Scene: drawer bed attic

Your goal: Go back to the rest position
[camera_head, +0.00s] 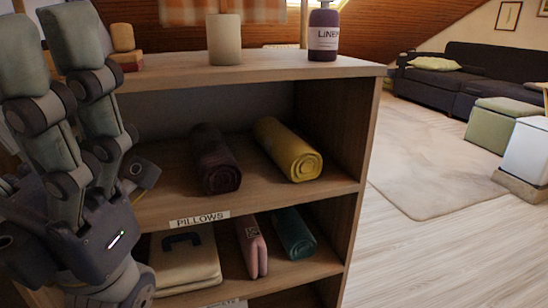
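My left gripper (47,48) is at the left edge, with its fingers pointing up in front of the wooden shelf unit (350,125). Its two grey fingertips stand apart, with nothing visible between them. The gripper hides the left part of the shelf. My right gripper is out of view.
A dark rolled towel (215,160) and a yellow one (288,150) lie on the upper shelf. Below are a folded beige item (186,262), a pink one (252,247) and a teal roll (293,233). A bottle (323,35) and a beige cylinder (224,40) stand on top.

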